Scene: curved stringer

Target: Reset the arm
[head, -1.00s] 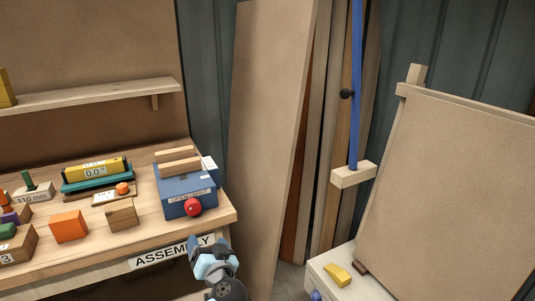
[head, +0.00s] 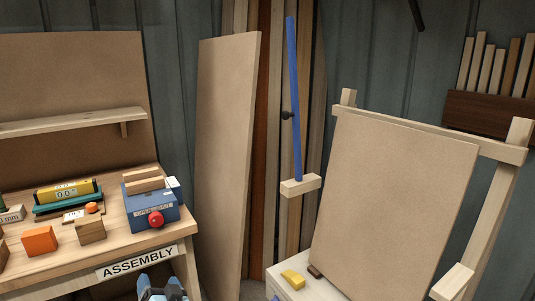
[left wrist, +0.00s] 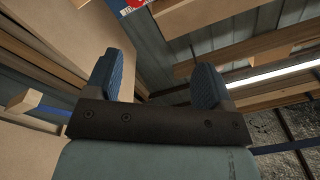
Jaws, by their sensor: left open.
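My left gripper (head: 162,290) shows only in part at the bottom edge of the head view, in front of the assembly bench (head: 190,222). In the left wrist view its two blue-padded fingers (left wrist: 160,85) stand wide apart with nothing between them. It is clear of the bench and the objects on it. My right gripper is in neither view.
The bench holds a blue box with a red knob (head: 150,206), an orange block (head: 40,240) and a wooden block (head: 90,230). A tall board (head: 225,150) leans behind. An easel board (head: 390,200) stands at right, beside a white cabinet with a yellow piece (head: 292,279).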

